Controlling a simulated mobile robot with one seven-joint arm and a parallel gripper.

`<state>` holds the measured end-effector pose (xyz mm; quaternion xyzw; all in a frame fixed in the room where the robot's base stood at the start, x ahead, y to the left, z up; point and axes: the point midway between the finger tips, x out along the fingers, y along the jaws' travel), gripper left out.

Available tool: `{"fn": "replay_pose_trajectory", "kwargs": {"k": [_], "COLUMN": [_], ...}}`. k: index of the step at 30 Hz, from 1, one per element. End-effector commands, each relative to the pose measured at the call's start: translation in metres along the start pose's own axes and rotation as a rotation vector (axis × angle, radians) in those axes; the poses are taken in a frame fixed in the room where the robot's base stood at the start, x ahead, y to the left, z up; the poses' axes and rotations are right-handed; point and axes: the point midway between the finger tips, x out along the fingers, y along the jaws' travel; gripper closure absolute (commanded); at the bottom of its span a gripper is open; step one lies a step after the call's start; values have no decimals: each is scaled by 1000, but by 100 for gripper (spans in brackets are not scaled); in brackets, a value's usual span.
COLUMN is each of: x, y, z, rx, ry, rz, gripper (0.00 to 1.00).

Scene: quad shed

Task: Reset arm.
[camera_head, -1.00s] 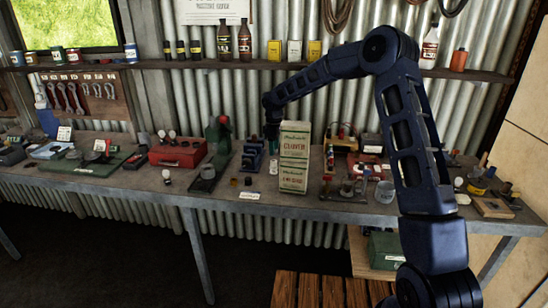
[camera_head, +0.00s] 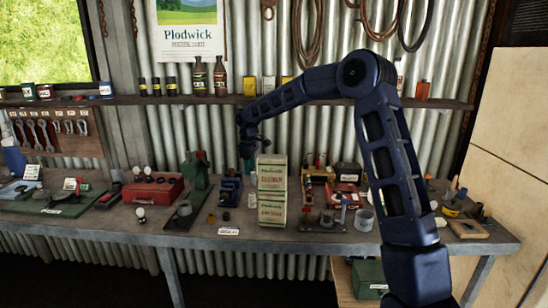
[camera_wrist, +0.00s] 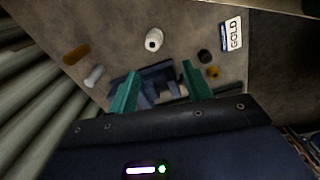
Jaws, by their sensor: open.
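My gripper (camera_wrist: 157,92) shows in the wrist view with its two green fingers apart and nothing between them. It points down over a dark blue holder (camera_wrist: 155,78) on the bench. In the head view my gripper (camera_head: 247,150) hangs above the blue holder (camera_head: 230,188), to the left of the stacked cream and green boxes (camera_head: 271,212). Its fingertips are small there and partly hard to make out. My arm reaches in from the lower right and bends high above the bench.
The workbench (camera_head: 215,240) is crowded with small parts. A red metal box (camera_head: 152,189) and a green tool (camera_head: 195,172) stand to the left. A clear jar (camera_head: 364,220) stands to the right. A shelf (camera_head: 225,99) with bottles and tins runs behind my arm. A GOLD label (camera_wrist: 231,34) lies on the bench.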

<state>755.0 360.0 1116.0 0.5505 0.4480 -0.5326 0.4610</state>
Motion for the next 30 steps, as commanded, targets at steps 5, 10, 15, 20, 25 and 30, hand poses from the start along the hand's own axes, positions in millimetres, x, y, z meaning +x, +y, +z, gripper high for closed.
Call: {"fn": "replay_pose_trajectory", "kwargs": {"k": [5, 10, 15, 20, 25, 30], "x": [-52, -93, -122, -139, -152, -162], "y": [-40, -80, -107, -114, -117, -126], "z": [7, 17, 39, 84, 147, 209], "rx": [30, 64, 117, 213, 351, 495], "ry": [17, 33, 44, 42, 40, 47], "rz": [65, 122, 172, 207, 236, 260], "gripper": [51, 51, 51, 51, 51, 51]}}
